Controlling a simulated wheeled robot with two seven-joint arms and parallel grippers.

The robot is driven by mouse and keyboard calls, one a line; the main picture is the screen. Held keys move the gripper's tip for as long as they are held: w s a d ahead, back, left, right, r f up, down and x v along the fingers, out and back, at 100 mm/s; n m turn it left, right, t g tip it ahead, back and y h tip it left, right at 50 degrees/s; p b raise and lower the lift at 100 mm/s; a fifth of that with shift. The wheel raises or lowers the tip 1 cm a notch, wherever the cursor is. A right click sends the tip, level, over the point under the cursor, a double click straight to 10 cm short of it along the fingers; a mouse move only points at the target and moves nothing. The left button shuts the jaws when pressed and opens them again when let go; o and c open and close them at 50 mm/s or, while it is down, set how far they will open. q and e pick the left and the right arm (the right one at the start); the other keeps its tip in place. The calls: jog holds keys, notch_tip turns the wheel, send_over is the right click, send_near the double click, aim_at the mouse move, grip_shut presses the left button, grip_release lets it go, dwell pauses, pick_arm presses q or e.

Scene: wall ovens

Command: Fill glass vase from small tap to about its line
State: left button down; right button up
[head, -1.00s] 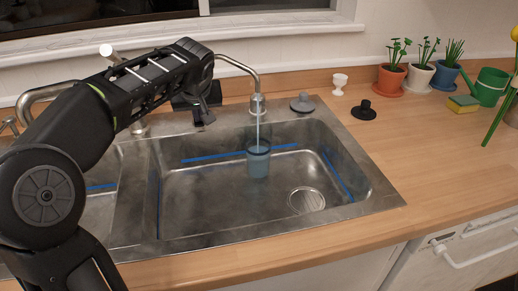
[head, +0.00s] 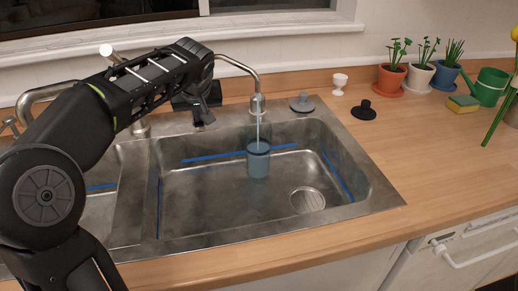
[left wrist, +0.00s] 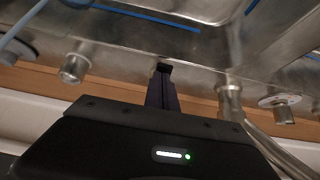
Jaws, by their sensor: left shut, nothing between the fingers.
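The glass vase (head: 258,163) stands upright in the right sink basin, with bluish water in its lower part and a dark ring near the water's top. I cannot tell the fill line apart from the water's edge. The small tap (head: 257,103) is above it, and a thin stream of water runs from its spout into the vase. My left gripper (head: 201,118) is shut and empty over the sink's back rim, left of the spout and apart from the vase. Its fingers show in the left wrist view (left wrist: 163,75). The tap's control is not clearly visible. My right gripper is out of view.
The steel sink (head: 350,208) has a drain (head: 307,200) right of the vase and blue strips along its walls. A grey stopper (head: 302,103), black stopper (head: 364,110) and white cup (head: 339,83) stand behind and to the right. The right counter (head: 440,160) is mostly clear.

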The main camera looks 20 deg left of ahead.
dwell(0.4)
pick_arm(q)
jog(key=shift+r+p, duration=0.6)
jog(key=shift+r, duration=0.2)
jog(key=shift+r, duration=0.3)
notch_tip(320, 180, up, 4)
jog(key=p, duration=0.3)
jog(key=shift+s+p, duration=0.1)
jog(key=shift+p, duration=0.25)
jog(key=w+a+r+v, duration=0.1)
jog(key=v, duration=0.8)
jog(key=shift+w+r, duration=0.2)
jog(key=shift+r, duration=0.05)
jog(key=shift+d, duration=0.1)
